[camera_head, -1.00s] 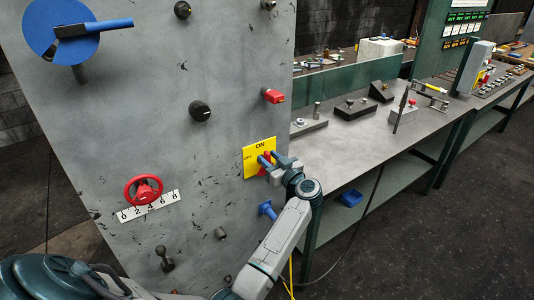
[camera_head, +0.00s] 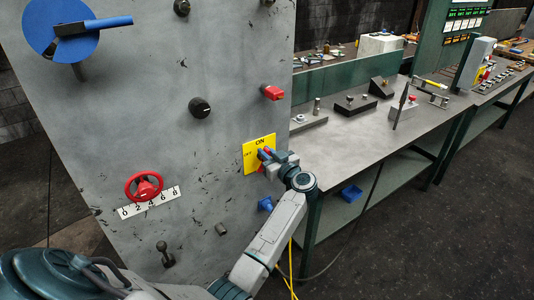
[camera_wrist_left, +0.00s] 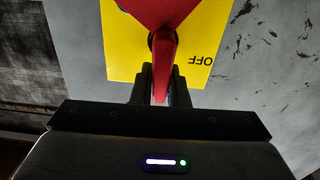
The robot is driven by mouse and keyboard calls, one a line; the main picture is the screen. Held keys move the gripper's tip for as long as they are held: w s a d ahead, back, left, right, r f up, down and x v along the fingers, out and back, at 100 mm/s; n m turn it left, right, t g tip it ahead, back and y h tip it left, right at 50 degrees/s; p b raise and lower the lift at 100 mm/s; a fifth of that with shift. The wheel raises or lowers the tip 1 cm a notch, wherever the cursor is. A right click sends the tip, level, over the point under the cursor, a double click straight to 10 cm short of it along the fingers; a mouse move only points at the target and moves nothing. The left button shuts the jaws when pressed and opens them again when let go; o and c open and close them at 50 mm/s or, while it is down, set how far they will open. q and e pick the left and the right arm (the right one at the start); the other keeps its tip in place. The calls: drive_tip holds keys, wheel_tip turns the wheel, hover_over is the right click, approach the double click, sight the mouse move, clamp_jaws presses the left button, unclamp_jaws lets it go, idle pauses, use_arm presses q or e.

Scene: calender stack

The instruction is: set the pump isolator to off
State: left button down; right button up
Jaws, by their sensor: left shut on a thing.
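The pump isolator has a yellow plate (camera_head: 250,160) marked ON at the top and OFF at the left, near the right edge of the grey panel. Its red handle (camera_wrist_left: 164,45) points down the wrist view, toward my fingers. The OFF mark appears upside down to its right there, and the ON mark is not visible. My left gripper (camera_head: 266,154) is at the plate, shut on the red handle; its fingers (camera_wrist_left: 162,82) sit either side of the handle's end. In the head view the gripper hides most of the handle. My right gripper is not in view.
The panel also bears a red push knob (camera_head: 272,92), a black knob (camera_head: 200,108), a red handwheel (camera_head: 144,187), a blue disc with a lever (camera_head: 60,30) and a blue knob (camera_head: 265,204) below the isolator. A grey workbench (camera_head: 345,143) stands right of the panel.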

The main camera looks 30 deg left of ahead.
use_arm(q)
drive_tip(key=shift+s, duration=0.1)
drive_tip(key=shift+s+a+n+p, duration=0.1)
drive_tip(key=shift+s+n+p, duration=0.2)
drive_tip(key=shift+n, duration=0.8)
drive_tip(key=n, duration=0.3)
drive_tip(key=s+f+n, duration=0.1)
drive_tip(key=shift+a+n, duration=0.25)
drive_tip(key=shift+n, duration=0.05)
drive_tip(key=shift+s+f+n+b, duration=0.2)
drive_tip(key=shift+n+b, duration=0.15)
drive_tip(key=shift+n, duration=0.55)
drive_tip(key=n+b, duration=0.1)
drive_tip(key=n, duration=0.2)
drive_tip(key=f+n+b, duration=0.1)
drive_tip(key=shift+s+a+f+n+b, duration=0.1)
drive_tip(key=shift+s+a+n+b, duration=0.1)
drive_tip(key=shift+s+n+b, duration=0.15)
drive_tip(key=shift+s+f+n+b, duration=0.1)
drive_tip(key=shift+f+n+b, duration=0.15)
drive_tip(key=shift+n+b, duration=0.75)
drive_tip(key=shift+f+n+b, duration=0.25)
drive_tip(key=shift+n+b, duration=0.4)
drive_tip(key=shift+n, duration=0.5)
